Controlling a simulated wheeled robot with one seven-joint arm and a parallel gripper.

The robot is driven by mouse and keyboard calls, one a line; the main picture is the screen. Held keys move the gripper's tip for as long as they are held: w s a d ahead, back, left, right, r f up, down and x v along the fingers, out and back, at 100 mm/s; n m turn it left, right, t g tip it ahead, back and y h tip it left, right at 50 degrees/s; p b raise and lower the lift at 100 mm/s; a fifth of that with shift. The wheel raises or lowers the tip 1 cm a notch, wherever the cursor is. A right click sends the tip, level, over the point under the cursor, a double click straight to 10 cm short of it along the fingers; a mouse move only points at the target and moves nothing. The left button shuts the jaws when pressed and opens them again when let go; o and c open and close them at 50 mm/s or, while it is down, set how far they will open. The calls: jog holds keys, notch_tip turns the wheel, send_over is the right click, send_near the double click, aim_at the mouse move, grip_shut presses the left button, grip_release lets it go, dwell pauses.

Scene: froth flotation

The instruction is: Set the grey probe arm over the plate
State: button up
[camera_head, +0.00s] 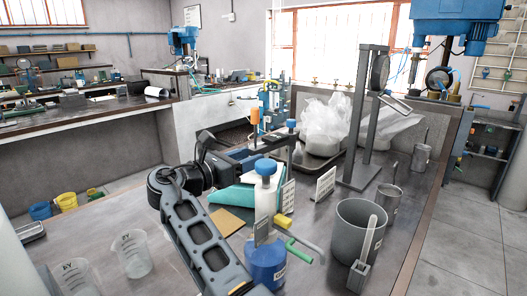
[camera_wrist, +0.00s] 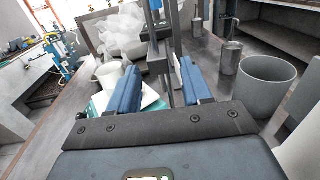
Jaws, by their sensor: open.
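My gripper (camera_wrist: 159,72) is open, with its two blue fingers apart and nothing held between them. In the head view my gripper (camera_head: 274,143) hangs over the bench, left of a tall grey stand (camera_head: 356,120). A round dark disc (camera_head: 379,72) sits high on this stand, and a thin grey bar (camera_head: 395,104) slants out beside it. I cannot tell for certain which part is the probe arm. The stand's flat base (camera_head: 362,176) rests on the bench; no other plate is clear. In the wrist view the stand's posts (camera_wrist: 160,50) rise beyond the fingers, apart from them.
A grey bucket (camera_head: 352,228), a blue-capped bottle (camera_head: 266,196) and a blue jar (camera_head: 266,263) crowd the near bench. Metal cups (camera_head: 388,200) stand right of the stand. Clear plastic bags (camera_head: 325,122) lie behind. Two clear beakers (camera_head: 131,254) stand at the front left.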

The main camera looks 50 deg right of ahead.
aim_at(263, 152)
jog(key=shift+s+d+p, duration=0.15)
jog(key=shift+d+p, duration=0.35)
jog(key=shift+d, duration=2.25)
jog(key=shift+c, duration=0.2)
grip_shut()
